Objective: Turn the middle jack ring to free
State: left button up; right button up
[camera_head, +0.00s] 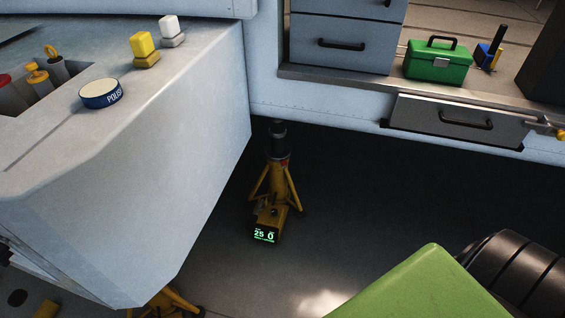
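A yellow tripod jack (268,190) stands upright on the dark floor, right of the big grey body panel. It has a dark column with a black top (278,130) and a dark collar below it, with a small red mark near the collar. I cannot read the ring's setting at this size. A box at the jack's foot has a lit green display (264,235) that seems to read 25 and 0. Part of another yellow jack (165,302) shows at the bottom left, mostly hidden under the panel. Neither of my grippers is in view.
The grey panel (190,150) fills the left and carries a round tin (101,94), yellow and white blocks, and several knobs. A green toolbox (438,62) sits on a ledge above a drawer (458,120). A green shape (425,290) blocks the lower right. Floor right of the jack looks clear.

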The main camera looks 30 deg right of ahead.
aim_at(283, 161)
jog(key=l+u, duration=0.45)
jog(key=l, duration=0.9)
